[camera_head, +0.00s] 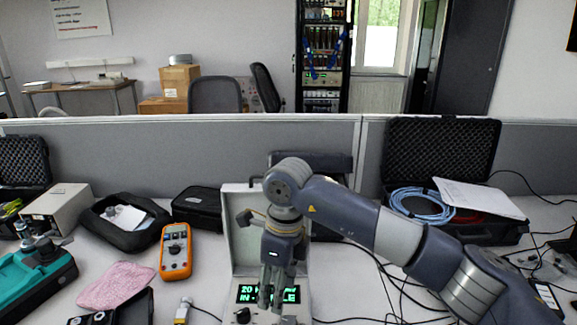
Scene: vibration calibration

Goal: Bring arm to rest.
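My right arm reaches in from the right, and its gripper (275,292) points down in front of a light-coloured case with an open lid (240,215). In the case is a panel with a green lit display (248,292). The gripper fingers cover the middle of the display, so its text is only partly readable. The fingers are close together, and I cannot tell whether they are shut or touch the panel. A dark knob (242,315) sits below the display. My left gripper is not in view.
An orange multimeter (175,252), a pink cloth (116,286), a black pouch (198,208) and a teal device (35,280) lie to the left. An open black case (440,150) with blue cable (422,205) stands back right. Loose black cables cross the table at right. A grey partition (200,150) runs behind.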

